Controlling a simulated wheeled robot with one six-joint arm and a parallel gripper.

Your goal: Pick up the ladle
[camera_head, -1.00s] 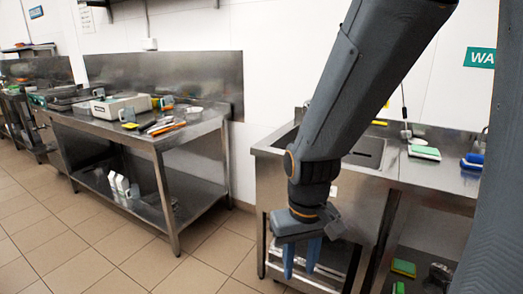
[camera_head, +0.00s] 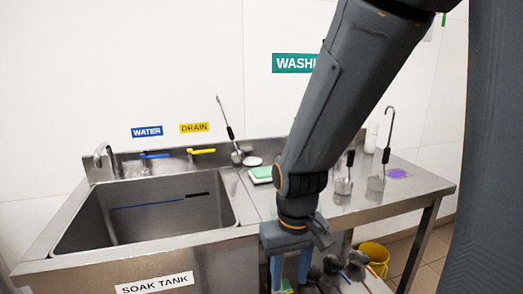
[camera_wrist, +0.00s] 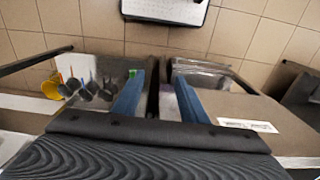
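Several long-handled utensils stand on the steel counter in the head view, and I cannot tell for sure which is the ladle. One with a hooked top and black grip (camera_head: 387,153) stands at the right. A shorter one with a black handle (camera_head: 350,159) stands left of it. Another with a long thin handle (camera_head: 226,120) leans near the wall behind the sink. Their lower ends are small and unclear. My gripper (camera_head: 290,272) hangs in front of the counter's front edge, apart from all of them. Its blue fingers are spread and empty, also in the wrist view (camera_wrist: 160,98).
The soak tank sink (camera_head: 145,212) is at the left. A green-and-white pad (camera_head: 261,174) and a purple patch (camera_head: 397,173) lie on the counter. A white bottle (camera_head: 371,138) stands at the back. Dark items (camera_head: 356,262) and a yellow bucket (camera_head: 374,255) are lower down.

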